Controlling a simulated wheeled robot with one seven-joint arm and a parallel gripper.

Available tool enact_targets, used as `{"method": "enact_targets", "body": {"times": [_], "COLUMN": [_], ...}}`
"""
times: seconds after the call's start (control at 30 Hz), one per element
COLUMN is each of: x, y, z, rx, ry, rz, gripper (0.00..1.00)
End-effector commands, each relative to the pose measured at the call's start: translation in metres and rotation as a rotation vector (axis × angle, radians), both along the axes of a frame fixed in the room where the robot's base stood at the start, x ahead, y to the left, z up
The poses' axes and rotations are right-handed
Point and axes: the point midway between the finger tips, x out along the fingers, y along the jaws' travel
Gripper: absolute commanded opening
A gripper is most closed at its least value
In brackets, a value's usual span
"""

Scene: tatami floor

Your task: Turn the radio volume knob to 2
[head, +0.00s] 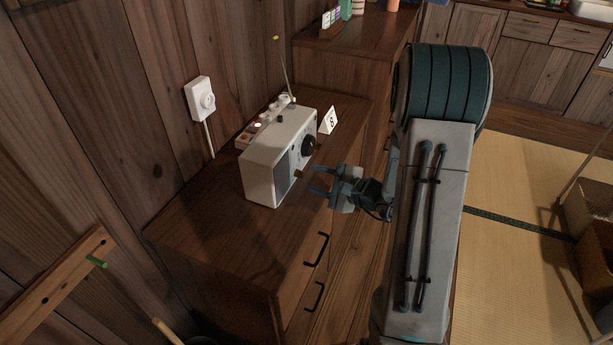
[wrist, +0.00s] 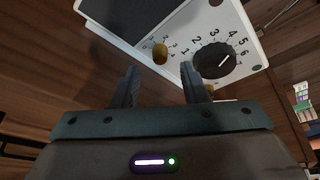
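The white radio (head: 272,160) stands on the wooden cabinet, its front facing my gripper (head: 317,181). In the wrist view, the radio (wrist: 196,20) shows a large black dial (wrist: 210,63) ringed with numbers, its white mark slanting to the upper right. A small brass knob (wrist: 160,53) with small numbers beside it is left of the dial. Another brass piece (wrist: 210,91) is partly hidden by the right finger. No label shows which control is volume. My gripper (wrist: 159,80) is open and empty, just short of the radio's front, its fingertips below the brass knob and apart from it.
The cabinet top (head: 195,218) is clear in front and left of the radio. A small card (head: 328,121) stands right of the radio, and a strip of small items (head: 262,123) lies behind it. A white wall outlet (head: 201,99) is on the wall.

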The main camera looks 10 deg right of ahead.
Motion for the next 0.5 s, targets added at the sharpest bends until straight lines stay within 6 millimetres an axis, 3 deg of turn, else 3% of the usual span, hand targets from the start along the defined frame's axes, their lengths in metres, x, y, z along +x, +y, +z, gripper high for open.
{"method": "enact_targets", "body": {"times": [0.2, 0.5], "x": [0.024, 0.032], "y": [0.021, 0.026], "z": [-0.008, -0.011], "rx": [-0.001, 0.000], "ry": [0.000, 0.000], "rz": [0.002, 0.000], "gripper": [0.40, 0.40]}}
